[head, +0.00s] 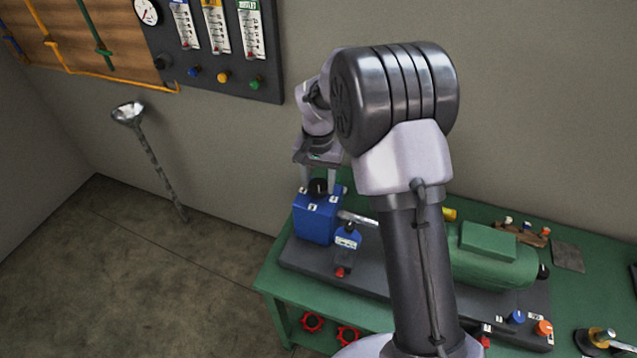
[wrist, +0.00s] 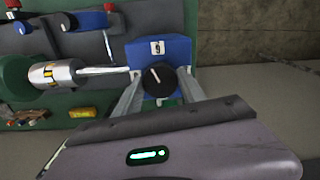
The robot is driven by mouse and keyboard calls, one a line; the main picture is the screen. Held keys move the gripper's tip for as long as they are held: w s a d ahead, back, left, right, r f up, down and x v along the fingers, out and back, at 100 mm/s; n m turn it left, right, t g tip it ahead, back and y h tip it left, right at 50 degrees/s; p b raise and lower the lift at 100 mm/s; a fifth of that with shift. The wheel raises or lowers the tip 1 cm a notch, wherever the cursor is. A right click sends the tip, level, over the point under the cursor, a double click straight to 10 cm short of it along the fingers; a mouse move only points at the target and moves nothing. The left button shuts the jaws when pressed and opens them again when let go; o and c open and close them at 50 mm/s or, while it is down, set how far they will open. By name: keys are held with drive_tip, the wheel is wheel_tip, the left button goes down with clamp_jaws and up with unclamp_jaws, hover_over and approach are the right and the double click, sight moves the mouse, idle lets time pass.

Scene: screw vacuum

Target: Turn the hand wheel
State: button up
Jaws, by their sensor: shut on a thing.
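The hand wheel looks to be the round black knob (wrist: 158,81) with a pale pointer line on top of the blue box (wrist: 176,50). In the head view the knob (head: 318,186) shows small and dark on the blue box (head: 315,222), at the left end of the green bench. My gripper (wrist: 160,83) comes down over the knob with one finger on each side, shut on it. In the head view my gripper (head: 318,183) is upright above the box. The exact finger contact is partly hidden.
A green motor (head: 495,262) lies further right on the bench. Red wheels (head: 312,322) show under the bench edge. A gauge panel (head: 218,45) hangs on the wall.

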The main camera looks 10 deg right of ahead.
sight(318, 185)
drive_tip(key=shift+w+m+b, duration=0.1)
drive_tip(key=shift+m+b, duration=0.35)
drive_tip(key=shift+m, duration=1.65)
drive_tip(key=o, duration=1.4)
drive_tip(key=shift+c, duration=0.2)
drive_tip(key=shift+r, duration=0.1)
wheel_tip(318, 185, up, 17)
drive_tip(key=p, duration=0.4)
drive_tip(key=shift+r, duration=0.15)
